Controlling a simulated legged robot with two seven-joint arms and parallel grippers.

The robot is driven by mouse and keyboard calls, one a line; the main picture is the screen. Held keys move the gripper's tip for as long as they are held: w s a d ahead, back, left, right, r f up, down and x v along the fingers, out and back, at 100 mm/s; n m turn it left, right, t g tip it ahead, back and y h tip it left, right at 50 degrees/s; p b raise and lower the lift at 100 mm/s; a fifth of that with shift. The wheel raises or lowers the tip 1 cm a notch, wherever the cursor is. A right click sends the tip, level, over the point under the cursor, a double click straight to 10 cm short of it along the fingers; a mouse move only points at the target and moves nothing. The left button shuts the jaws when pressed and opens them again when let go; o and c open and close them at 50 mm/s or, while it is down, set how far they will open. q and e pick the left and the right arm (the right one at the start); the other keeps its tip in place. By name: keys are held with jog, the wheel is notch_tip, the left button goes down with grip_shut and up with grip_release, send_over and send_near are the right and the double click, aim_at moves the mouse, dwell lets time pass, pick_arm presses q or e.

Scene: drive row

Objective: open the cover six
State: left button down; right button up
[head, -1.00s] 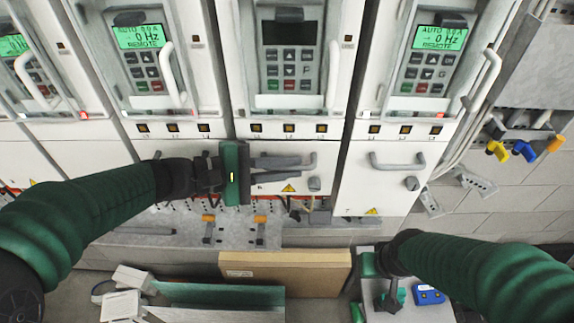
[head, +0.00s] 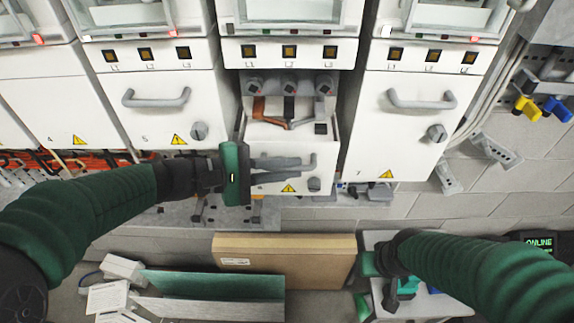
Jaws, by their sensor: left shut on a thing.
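Cover six (head: 300,149) is the white middle panel between the covers marked 5 and 7. It stands open, with its top edge away from the cabinet and an opening above and behind it. In the opening show grey terminals (head: 289,86) and orange, dark and grey cable ends. My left gripper (head: 298,165) comes in from the left and is shut on the cover's handle (head: 313,163), which the fingers partly hide. My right gripper (head: 368,264) is low at the right, over a grey surface, away from the cover. Its fingers cannot be made out.
Cover five (head: 160,117) and cover seven (head: 410,120) are shut on either side. A cardboard box (head: 285,262) lies on the floor below, with a long green-and-grey trough (head: 210,285) in front. White boxes (head: 105,297) stand at lower left.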

pick_arm(q)
jog(key=shift+f, duration=0.4)
jog(key=shift+r, duration=0.1)
pick_arm(e)
jog(key=shift+f, duration=0.3)
pick_arm(q)
jog(key=c, duration=1.7)
grip_release()
jog(key=shift+c, duration=0.2)
jog(key=b+v, duration=0.2)
jog(key=v, duration=1.5)
pick_arm(e)
jog(key=shift+s+x, duration=0.25)
jog(key=shift+x, duration=0.75)
pick_arm(q)
jog(key=shift+d, duration=0.1)
pick_arm(e)
jog(key=shift+f, duration=0.1)
